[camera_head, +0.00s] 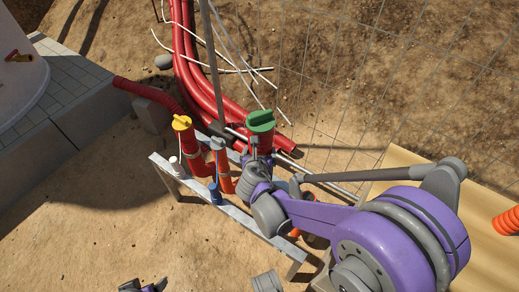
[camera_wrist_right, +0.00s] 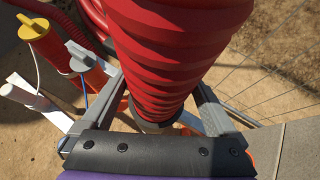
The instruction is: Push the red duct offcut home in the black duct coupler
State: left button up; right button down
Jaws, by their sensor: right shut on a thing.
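The red duct offcut (camera_wrist_right: 175,50) is ribbed and fills the upper middle of the right wrist view. In the head view its red side shows under a green cap (camera_head: 260,120). My right gripper (camera_wrist_right: 160,105) is shut on the offcut, one finger on each side; in the head view the gripper (camera_head: 254,162) is partly hidden. A dark ring (camera_wrist_right: 155,127) at the offcut's lower end looks like the black duct coupler. How deep the offcut sits in it is hidden. My left gripper (camera_head: 142,287) is cut off at the bottom edge of the head view, apart from everything.
A grey rail stand (camera_head: 290,252) holds a yellow-capped red tube (camera_head: 183,130), an orange-red tube (camera_head: 220,165) and white and blue pieces close beside my right gripper. Red ducts (camera_head: 185,60) run behind. A wooden board (camera_head: 490,250) is at right. Bare sand is open at left front.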

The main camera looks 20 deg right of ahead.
jog(key=shift+f+b, duration=0.7)
jog(key=shift+f, duration=0.35)
jog(key=shift+f, duration=0.1)
jog(key=shift+f+b, duration=0.95)
jog(key=shift+f, duration=0.1)
jog(key=shift+f, duration=0.2)
grip_release()
